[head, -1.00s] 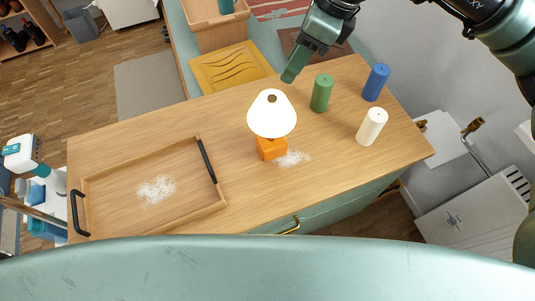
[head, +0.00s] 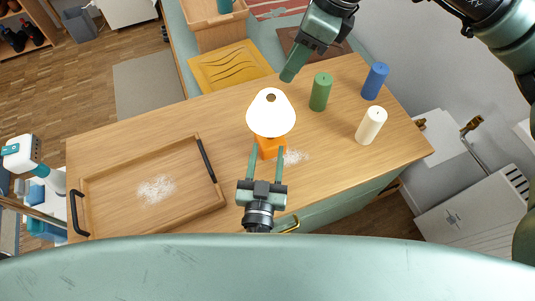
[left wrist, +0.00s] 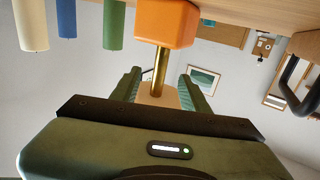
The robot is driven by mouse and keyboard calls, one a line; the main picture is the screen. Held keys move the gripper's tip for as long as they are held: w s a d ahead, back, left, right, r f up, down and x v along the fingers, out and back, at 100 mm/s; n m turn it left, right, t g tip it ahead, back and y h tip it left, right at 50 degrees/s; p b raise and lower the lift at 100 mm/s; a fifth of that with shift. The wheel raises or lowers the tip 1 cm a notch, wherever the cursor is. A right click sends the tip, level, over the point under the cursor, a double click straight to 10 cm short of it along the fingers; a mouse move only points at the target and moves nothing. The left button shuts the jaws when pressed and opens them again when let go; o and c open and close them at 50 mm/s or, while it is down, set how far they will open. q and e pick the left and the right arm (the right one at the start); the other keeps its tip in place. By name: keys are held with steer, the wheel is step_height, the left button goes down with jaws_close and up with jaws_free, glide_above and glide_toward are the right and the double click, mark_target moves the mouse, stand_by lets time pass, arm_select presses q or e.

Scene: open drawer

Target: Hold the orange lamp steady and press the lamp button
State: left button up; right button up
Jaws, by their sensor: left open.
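The lamp has a bright white shade (head: 270,112) and an orange base (head: 270,147), and stands upright on the wooden top. My left gripper (head: 266,151) is open at the lamp's near side, its two fingers reaching up on either side of the base in the picture. In the left wrist view, which is upside down, the orange base (left wrist: 166,22) and brass stem (left wrist: 159,72) appear between the open fingers, with no visible contact. My right gripper (head: 289,74) hangs behind the lamp, pointing down; its finger gap is not visible. I cannot make out the lamp button.
A green candle (head: 320,92), blue candle (head: 375,81) and white candle (head: 370,126) stand right of the lamp. White powder lies beside the base. A wooden tray (head: 213,202) with black handles fills the left of the top.

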arm_select(q)
steer(key=w, duration=0.7)
steer(key=shift+w+d, duration=0.35)
jaws_close()
steer(key=shift+f, duration=0.1)
stand_by(1.0)
arm_select(e)
jaws_close()
arm_select(q)
steer(key=shift+s, duration=0.1)
stand_by(1.5)
